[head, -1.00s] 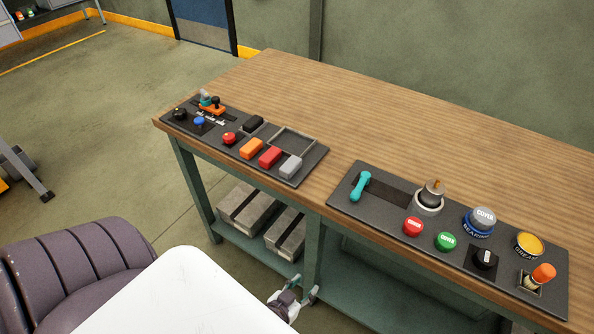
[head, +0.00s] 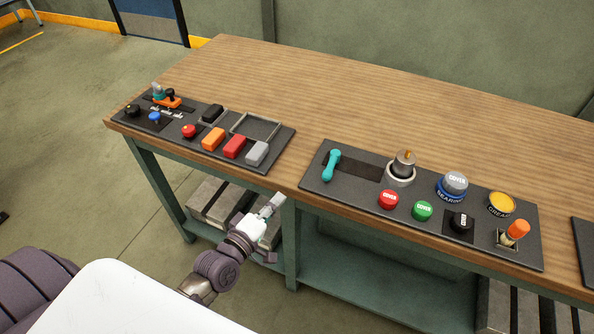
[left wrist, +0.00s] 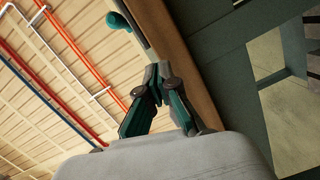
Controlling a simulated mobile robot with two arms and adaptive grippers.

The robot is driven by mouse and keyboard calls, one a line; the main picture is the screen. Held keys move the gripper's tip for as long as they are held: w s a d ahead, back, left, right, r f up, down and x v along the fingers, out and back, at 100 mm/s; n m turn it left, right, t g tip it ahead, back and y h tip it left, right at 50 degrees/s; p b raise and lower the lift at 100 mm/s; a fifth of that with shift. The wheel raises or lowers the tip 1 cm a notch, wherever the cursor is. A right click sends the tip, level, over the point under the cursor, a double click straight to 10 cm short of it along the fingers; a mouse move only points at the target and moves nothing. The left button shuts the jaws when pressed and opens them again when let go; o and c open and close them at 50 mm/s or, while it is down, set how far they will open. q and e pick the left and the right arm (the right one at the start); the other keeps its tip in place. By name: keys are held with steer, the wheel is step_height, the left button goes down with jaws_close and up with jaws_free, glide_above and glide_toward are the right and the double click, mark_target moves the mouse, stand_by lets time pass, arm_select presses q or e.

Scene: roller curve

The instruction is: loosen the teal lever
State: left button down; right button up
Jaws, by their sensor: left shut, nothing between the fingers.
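The teal lever (head: 331,165) stands at the left end of the right-hand dark panel (head: 315,180), beside a dark slot. Its rounded teal end (left wrist: 122,22) also shows at the top of the left wrist view, beyond the fingertips. My left gripper (head: 276,202) is in front of the table's front edge, below and to the left of the lever, and touches nothing. In the left wrist view its fingers (left wrist: 158,72) are shut with nothing between them. My right gripper is not in view.
The panel also holds a metal post in a ring (head: 401,168), a red button (head: 388,199), a green button (head: 422,210), a black knob (head: 461,222) and an orange-topped stick (head: 516,232). The wooden table edge (head: 290,187) lies between my gripper and the panel.

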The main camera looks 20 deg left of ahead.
mark_target(317, 179)
arm_select(q)
steer(key=w+r, duration=0.1)
steer(key=w, duration=0.2)
steer(key=w+d+r+n+p, duration=0.1)
steer(key=w, duration=0.2)
steer(key=w+d+r+n, duration=0.1)
steer(key=w, duration=0.3)
steer(key=shift+r+t+h, duration=0.3)
steer(key=shift+h, duration=0.1)
steer(key=d+p, duration=0.1)
steer(key=d, duration=0.2)
steer(key=shift+w+d+p, duration=0.1)
steer(key=shift+w+p, duration=0.05)
steer(key=shift+p, duration=0.2)
steer(key=shift+d+f, duration=0.15)
steer(key=shift+d, duration=0.25)
steer(key=shift+d+n+y+p, duration=0.3)
steer(key=shift+n+y+p, duration=0.25)
steer(key=shift+n+y, duration=0.05)
